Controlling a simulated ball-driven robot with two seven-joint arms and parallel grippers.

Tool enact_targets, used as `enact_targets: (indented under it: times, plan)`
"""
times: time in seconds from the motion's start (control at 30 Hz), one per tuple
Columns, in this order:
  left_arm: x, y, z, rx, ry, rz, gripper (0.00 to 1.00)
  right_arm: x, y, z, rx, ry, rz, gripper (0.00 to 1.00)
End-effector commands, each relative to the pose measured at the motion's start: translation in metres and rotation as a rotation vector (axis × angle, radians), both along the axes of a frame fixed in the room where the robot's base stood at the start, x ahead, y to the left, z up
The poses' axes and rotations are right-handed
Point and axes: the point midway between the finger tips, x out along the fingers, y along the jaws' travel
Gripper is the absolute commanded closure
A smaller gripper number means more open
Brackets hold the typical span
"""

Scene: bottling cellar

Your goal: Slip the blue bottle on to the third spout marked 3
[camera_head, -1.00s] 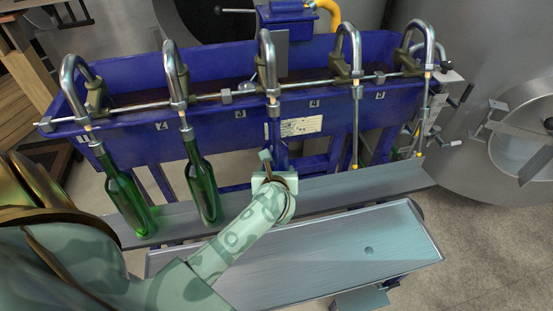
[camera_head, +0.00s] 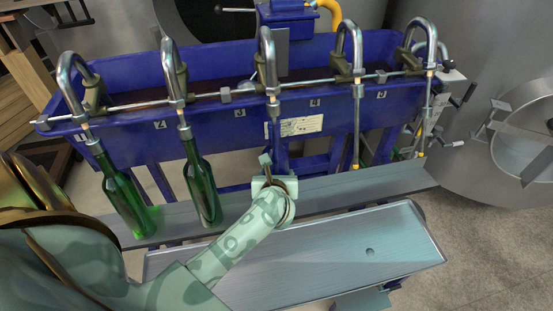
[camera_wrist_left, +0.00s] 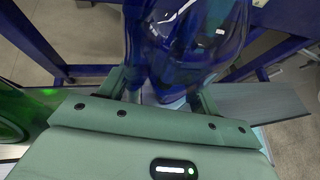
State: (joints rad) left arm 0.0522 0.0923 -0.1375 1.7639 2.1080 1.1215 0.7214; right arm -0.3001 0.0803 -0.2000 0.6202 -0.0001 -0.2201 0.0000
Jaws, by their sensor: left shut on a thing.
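The blue bottle (camera_wrist_left: 190,45) is glossy and fills the upper middle of the left wrist view. My left gripper (camera_head: 268,168) is shut on it, with a finger on each side in the wrist view. In the head view the gripper is below the third spout (camera_head: 268,62), close in front of the filler. The bottle is hard to pick out there against the blue machine. Spout 3's long tube does not show below its fitting, unlike spout 4's. I cannot tell whether the tube is inside the bottle or hidden behind it. My right gripper is in neither view.
Green bottles hang on the first spout (camera_head: 125,195) and second spout (camera_head: 200,185), left of my gripper. The fourth spout (camera_head: 356,110) and fifth spout (camera_head: 425,105) are bare. A grey ledge (camera_head: 350,184) runs below the spouts. An empty metal tray (camera_head: 330,265) lies in front.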

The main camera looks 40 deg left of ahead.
Motion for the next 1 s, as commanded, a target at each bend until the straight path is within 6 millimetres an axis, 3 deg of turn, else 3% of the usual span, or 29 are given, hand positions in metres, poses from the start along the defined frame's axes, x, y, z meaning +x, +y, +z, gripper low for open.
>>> enact_targets:
  times: [0.37, 0.4, 0.5, 0.83, 1.0]
  plan:
    - [0.0, -0.001, -0.005, 0.001, -0.003, 0.0, 0.74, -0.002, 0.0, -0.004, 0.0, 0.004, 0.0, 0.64]
    - [0.0, -0.001, -0.005, 0.001, -0.003, 0.0, 0.34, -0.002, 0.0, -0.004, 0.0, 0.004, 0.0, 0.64]
    - [0.0, -0.001, -0.004, 0.001, -0.003, 0.0, 0.12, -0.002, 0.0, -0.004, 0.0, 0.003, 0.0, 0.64]
    - [-0.004, -0.003, -0.003, -0.002, 0.001, -0.001, 0.12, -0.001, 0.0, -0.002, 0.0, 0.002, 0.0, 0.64]
    - [-0.023, -0.016, 0.013, -0.003, -0.001, -0.001, 0.12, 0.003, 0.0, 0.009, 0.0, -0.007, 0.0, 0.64]
